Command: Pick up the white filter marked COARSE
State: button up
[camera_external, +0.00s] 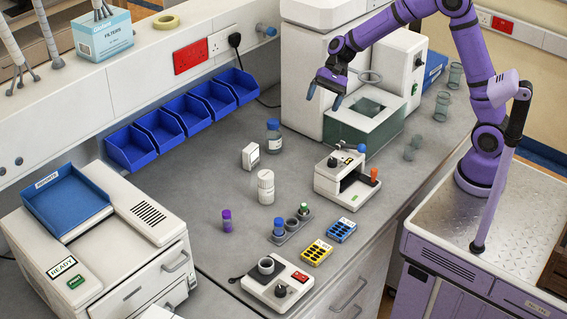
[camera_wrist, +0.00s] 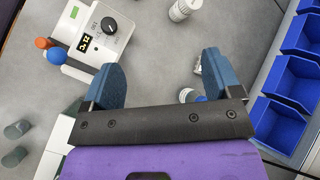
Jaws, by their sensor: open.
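No mark reading COARSE is legible in either view. A small white upright block with a dark patch (camera_external: 251,156) stands on the grey bench and may be the filter. In the wrist view, a small pale object (camera_wrist: 197,66) shows beside the right finger, mostly hidden by it; it may be the same block. My gripper (camera_external: 325,96) is open and empty, high above the bench in front of the large white machine. In the wrist view my gripper (camera_wrist: 161,72) has its blue fingers wide apart, with bare bench between them.
A blue-capped bottle (camera_external: 273,137) and a white bottle (camera_external: 265,188) stand near the block. Blue bins (camera_external: 184,122) line the wall. A white instrument with coloured knobs (camera_external: 347,182) stands to the right. A box labelled FILTERS (camera_external: 103,37) sits on the ledge. The bench's left middle is clear.

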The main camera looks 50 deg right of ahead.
aim_at(270, 171)
jog(key=w+a+f+m+y, duration=0.1)
jog(key=w+a+f+m, duration=0.1)
jog(key=a+f, duration=0.4)
jog(key=w+a+f+m+y, duration=0.2)
jog(key=a+f, duration=0.4)
jog(key=w+a+f+m+g+y, duration=0.1)
jog(key=w+a+f+m, duration=0.1)
jog(key=a+f, duration=0.4)
jog(key=shift+w+f+m+y, duration=0.3)
jog(key=shift+f+m, duration=0.1)
jog(key=shift+m, duration=0.1)
jog(key=shift+s+x, duration=0.15)
jog(key=shift+x, duration=1.15)
jog(key=shift+s+x, duration=0.2)
jog(key=shift+x, duration=1.1)
jog(key=c, duration=1.1)
jog(key=shift+o, duration=0.2)
jog(key=shift+r, duration=0.1)
